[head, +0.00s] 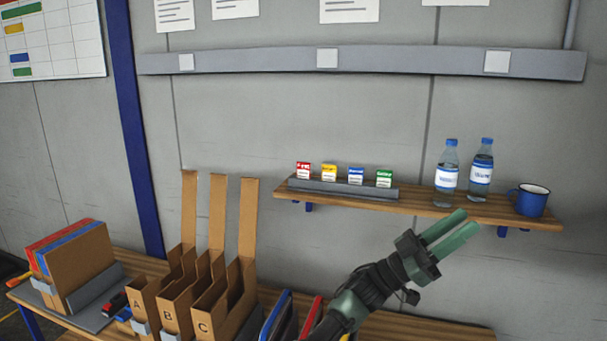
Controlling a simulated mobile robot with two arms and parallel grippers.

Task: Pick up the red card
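The red card (303,170) is small, with a red top and a white lower part. It stands upright at the left end of a row in a grey holder (343,189) on the wall shelf; its bottom edge is hidden by the holder. My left gripper (462,227) has two green fingers with a narrow gap between them and nothing visible in it. In the picture it lies right of and below the card, over the shelf's front edge, clear of the card. My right gripper is out of view.
Yellow (329,172), blue (355,176) and green (384,178) cards share the holder. Two water bottles (447,178) and a blue mug (531,201) stand on the shelf's right. Cardboard files (215,290) with tall backs rise from the bench below, left of the shelf.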

